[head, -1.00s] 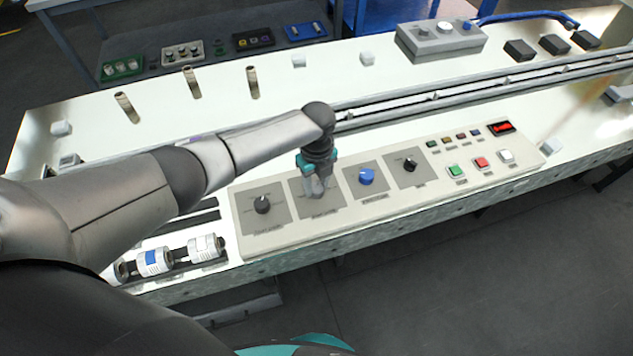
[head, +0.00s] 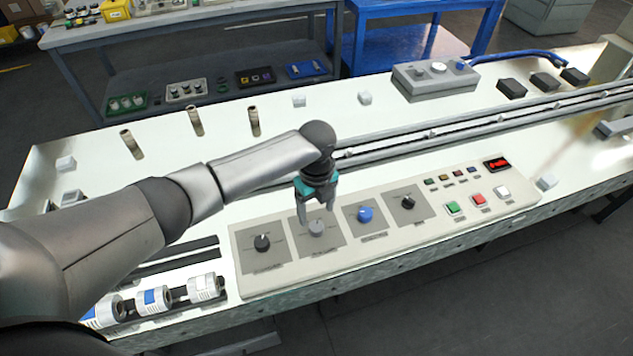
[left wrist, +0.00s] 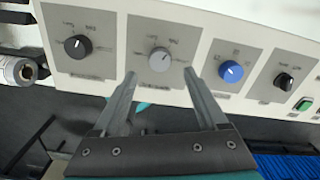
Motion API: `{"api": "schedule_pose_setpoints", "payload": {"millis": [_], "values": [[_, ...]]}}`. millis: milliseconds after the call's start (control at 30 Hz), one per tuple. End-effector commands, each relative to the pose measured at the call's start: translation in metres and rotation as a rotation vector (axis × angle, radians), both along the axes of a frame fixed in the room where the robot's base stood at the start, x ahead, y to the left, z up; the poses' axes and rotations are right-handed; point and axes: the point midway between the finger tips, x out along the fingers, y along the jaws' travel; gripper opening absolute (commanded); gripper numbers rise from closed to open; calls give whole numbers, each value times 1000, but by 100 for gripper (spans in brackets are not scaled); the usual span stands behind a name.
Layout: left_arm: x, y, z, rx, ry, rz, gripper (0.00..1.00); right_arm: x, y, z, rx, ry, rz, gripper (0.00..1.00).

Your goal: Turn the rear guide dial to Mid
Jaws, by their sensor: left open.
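The control panel (head: 340,262) carries a row of dials on grey plates. A light grey dial (head: 317,228) is second from the left; it also shows in the left wrist view (left wrist: 160,59), with its pointer mark towards the upper right. Its plate's lettering is too small to read surely, so I cannot tell which dial is the rear guide one. A black dial (head: 262,242) is to its left, and a blue dial (head: 364,214) and another black dial (head: 408,202) to its right. My left gripper (head: 316,209) is open and empty just above the grey dial, fingers apart from it.
Green (head: 453,208), red (head: 478,200) and white (head: 502,192) buttons and a red display (head: 497,164) are at the panel's right. White and blue rollers (head: 154,301) lie left of the panel. A guide rail (head: 430,132) runs behind it.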

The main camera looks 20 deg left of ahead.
Motion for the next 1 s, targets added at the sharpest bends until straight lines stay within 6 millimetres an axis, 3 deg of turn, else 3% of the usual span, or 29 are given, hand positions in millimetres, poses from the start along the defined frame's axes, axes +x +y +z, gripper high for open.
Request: {"api": "schedule_pose_setpoints", "payload": {"millis": [200, 400, 600, 1000], "values": [[1, 0, 52, -1, -4, -1, 76, 0, 0, 8, 0, 0, 0, 100], [1, 0, 84, -1, -2, 0, 76, 0, 0, 10, 0, 0, 0, 100], [0, 0, 96, -1, 1, 0, 76, 0, 0, 10, 0, 0, 1, 100], [0, 0, 96, -1, 1, 0, 76, 0, 0, 10, 0, 0, 1, 100]]}}
